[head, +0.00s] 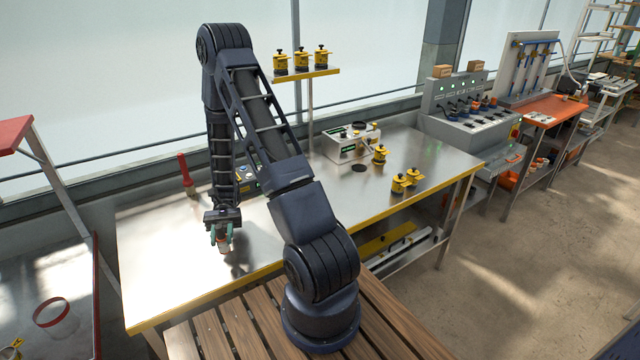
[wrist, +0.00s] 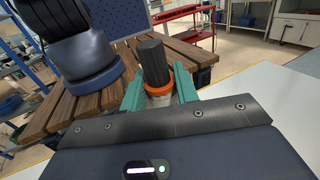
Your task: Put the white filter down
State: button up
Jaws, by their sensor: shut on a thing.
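My gripper (head: 221,236) points down over the left part of the steel table (head: 165,275). Its green fingers (wrist: 158,95) are shut on a small piece that I take to be the white filter (head: 226,248). In the wrist view this piece has a dark ribbed cylinder (wrist: 153,62), an orange ring (wrist: 158,89) and a pale part between the fingers. The fingers hide much of the pale part. Its lower end is close to the table top; I cannot tell whether it touches.
A red-handled tool (head: 187,178) stands behind my gripper. A white device (head: 349,143) and several yellow-black pieces (head: 400,183) are further right. More yellow-black pieces stand on a raised shelf (head: 305,75). The table around my gripper and towards its front edge is clear.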

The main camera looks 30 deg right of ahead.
jog(key=w+d+r+n+t+h, duration=0.1)
jog(key=d+r+n+t+h, duration=0.1)
jog(key=d+n+h, duration=0.65)
jog(key=w+d+r+n+t+h, duration=0.15)
jog(key=d+n+h, duration=0.35)
jog(key=d+h, duration=0.5)
jog(key=w+d+r+n+t+h, duration=0.1)
jog(key=w+r+n+t+h, duration=0.2)
jog(key=w+r+n+t, duration=0.4)
jog(key=w+d+r+n+t+h, duration=0.1)
jog(key=w+r+n+t+h, duration=0.3)
jog(key=w+t, duration=0.6)
jog(key=y, duration=0.2)
send_over(265, 209)
jog(key=shift+n+t, duration=0.35)
jog(key=shift+t, duration=0.1)
notch_tip(265, 209, down, 20)
jog(key=shift+f, duration=0.15)
jog(key=o, duration=1)
jog(key=shift+c, duration=0.2)
